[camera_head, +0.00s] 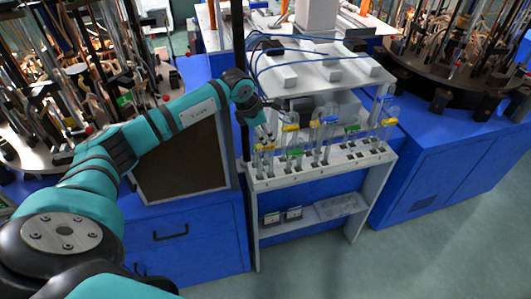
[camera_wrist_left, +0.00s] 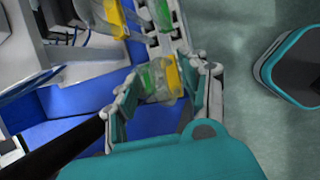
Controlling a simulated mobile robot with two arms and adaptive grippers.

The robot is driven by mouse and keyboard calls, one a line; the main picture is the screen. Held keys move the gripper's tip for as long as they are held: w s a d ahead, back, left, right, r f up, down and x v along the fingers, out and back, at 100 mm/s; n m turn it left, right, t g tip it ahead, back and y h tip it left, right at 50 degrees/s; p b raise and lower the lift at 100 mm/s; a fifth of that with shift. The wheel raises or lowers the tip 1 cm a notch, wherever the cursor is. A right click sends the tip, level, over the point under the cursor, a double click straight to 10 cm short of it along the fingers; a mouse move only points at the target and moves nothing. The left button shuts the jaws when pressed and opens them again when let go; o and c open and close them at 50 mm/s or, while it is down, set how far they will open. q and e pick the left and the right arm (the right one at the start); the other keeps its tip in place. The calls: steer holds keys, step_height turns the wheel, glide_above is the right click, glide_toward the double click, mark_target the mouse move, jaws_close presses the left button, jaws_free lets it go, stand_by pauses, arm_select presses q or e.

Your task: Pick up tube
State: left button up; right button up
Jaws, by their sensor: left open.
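Several clear tubes with yellow, blue or green parts stand upright in a white rack (camera_head: 285,179) in the head view. My left gripper (camera_head: 268,138) is over the rack's left end, close to the tubes there. In the left wrist view my left gripper (camera_wrist_left: 165,92) is open. A clear tube with a yellow band and a green part (camera_wrist_left: 172,72) shows between its fingers. I cannot tell whether the fingers touch it. Another tube with a yellow part (camera_wrist_left: 112,18) is just beyond, at the top. My right gripper is not in view.
A white machine top (camera_head: 320,72) with blue hoses is behind the rack. A lower shelf (camera_head: 310,213) holds small boxes. Round carousels full of rods stand at left and at right (camera_head: 455,75). A black post (camera_head: 239,60) rises close to my left arm. Open floor lies in front.

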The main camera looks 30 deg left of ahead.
arm_select(q)
steer(key=shift+w+f, duration=0.1)
steer(key=shift+f, duration=0.15)
jaws_close()
steer(key=shift+r, duration=0.1)
stand_by(0.3)
